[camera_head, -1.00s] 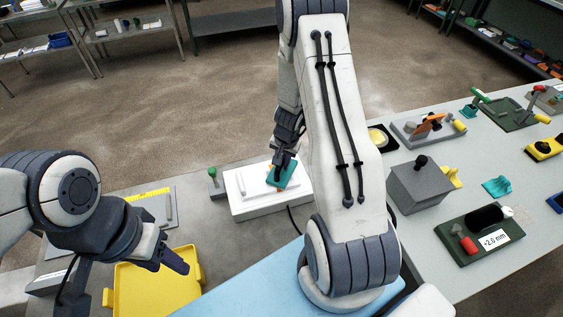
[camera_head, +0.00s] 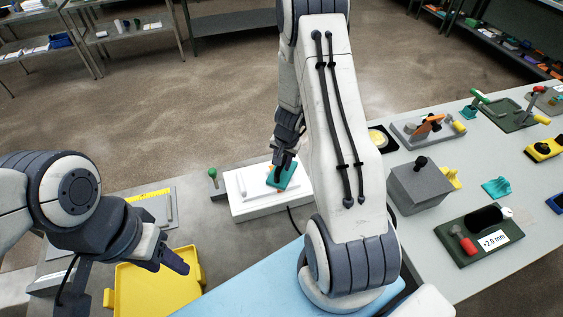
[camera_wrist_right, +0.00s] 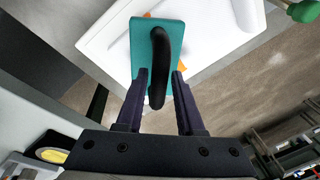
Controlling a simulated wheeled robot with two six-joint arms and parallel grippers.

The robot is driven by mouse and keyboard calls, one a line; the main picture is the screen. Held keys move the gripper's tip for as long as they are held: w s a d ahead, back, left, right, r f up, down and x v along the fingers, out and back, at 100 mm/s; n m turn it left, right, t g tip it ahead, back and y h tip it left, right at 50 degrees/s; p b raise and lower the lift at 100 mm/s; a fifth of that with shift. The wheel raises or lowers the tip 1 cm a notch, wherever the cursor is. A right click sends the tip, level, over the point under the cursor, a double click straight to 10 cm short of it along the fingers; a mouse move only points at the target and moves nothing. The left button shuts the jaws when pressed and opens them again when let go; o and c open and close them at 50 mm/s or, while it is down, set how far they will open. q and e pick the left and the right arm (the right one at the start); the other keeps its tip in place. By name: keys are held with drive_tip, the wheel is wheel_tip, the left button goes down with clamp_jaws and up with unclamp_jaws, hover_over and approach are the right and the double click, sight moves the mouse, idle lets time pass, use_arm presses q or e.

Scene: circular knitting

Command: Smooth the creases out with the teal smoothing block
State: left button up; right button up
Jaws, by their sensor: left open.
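The teal smoothing block (camera_head: 281,175) lies on a white board (camera_head: 240,209), partly hidden by my right gripper (camera_head: 285,152). My left gripper (camera_head: 168,260) is open and empty, above the yellow tray (camera_head: 150,290), away from the board.
A white rod (camera_head: 241,185) lies on the board left of the block. A green-knobbed post (camera_head: 212,174) stands at the board's left. A grey box (camera_head: 420,186) and a "2.0 mm" stand (camera_head: 480,240) are on the right table. My right arm hides the middle.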

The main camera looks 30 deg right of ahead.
drive_tip(key=shift+c, duration=0.4)
clamp_jaws()
drive_tip(key=shift+a, duration=0.1)
drive_tip(key=shift+w+a, duration=0.25)
drive_tip(key=shift+a, duration=0.85)
drive_tip(key=shift+s+d, duration=0.2)
drive_tip(key=shift+d, duration=0.45)
drive_tip(key=shift+s+d, duration=0.15)
drive_tip(key=shift+d, duration=0.45)
